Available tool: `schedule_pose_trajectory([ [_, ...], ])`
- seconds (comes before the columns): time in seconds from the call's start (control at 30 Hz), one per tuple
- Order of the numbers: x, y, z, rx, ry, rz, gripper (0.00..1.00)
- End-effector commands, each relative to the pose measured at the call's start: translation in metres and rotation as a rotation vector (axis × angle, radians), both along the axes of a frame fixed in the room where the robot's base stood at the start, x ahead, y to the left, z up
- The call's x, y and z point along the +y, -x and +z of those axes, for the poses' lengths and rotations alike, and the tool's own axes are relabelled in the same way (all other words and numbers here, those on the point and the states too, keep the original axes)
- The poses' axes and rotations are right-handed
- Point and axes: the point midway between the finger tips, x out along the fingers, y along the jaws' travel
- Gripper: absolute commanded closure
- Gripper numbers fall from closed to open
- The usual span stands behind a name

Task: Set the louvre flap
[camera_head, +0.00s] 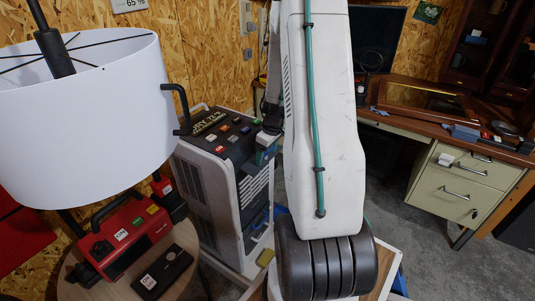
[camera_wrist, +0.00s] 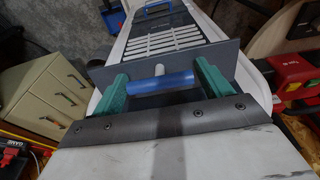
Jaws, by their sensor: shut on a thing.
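The louvre flap (camera_wrist: 222,60) is a flat grey plate across the front of a grey-and-white machine (camera_head: 207,190), with pale louvre slats (camera_wrist: 165,40) beyond it in the wrist view. A blue bar handle (camera_wrist: 160,84) stands on the flap. My gripper (camera_wrist: 161,82) has its two green fingers closed on the ends of this handle. In the head view my gripper (camera_head: 265,152) is at the upper front of the machine, just above the slats. My arm hides part of the machine's right side there, and the flap's exact tilt is hard to tell.
A white lampshade (camera_head: 85,110) hangs close at left, above a round table with a red case (camera_head: 122,238) and a black cassette (camera_head: 162,272). A desk with beige drawers (camera_head: 462,185) stands at right. Grey floor (camera_head: 415,230) is free between.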

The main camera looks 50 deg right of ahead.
Motion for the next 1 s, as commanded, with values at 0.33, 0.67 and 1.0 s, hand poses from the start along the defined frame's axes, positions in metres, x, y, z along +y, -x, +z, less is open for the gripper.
schedule_pose_trajectory([
  [0.33, -0.0003, -0.0023, 0.0021, 0.026, 0.003, -0.001, 0.45],
  [0.67, -0.0003, -0.0024, 0.0022, 0.026, 0.003, -0.001, 0.17],
  [1.0, -0.0008, -0.0009, 0.0024, 0.027, 0.002, -0.002, 0.04],
])
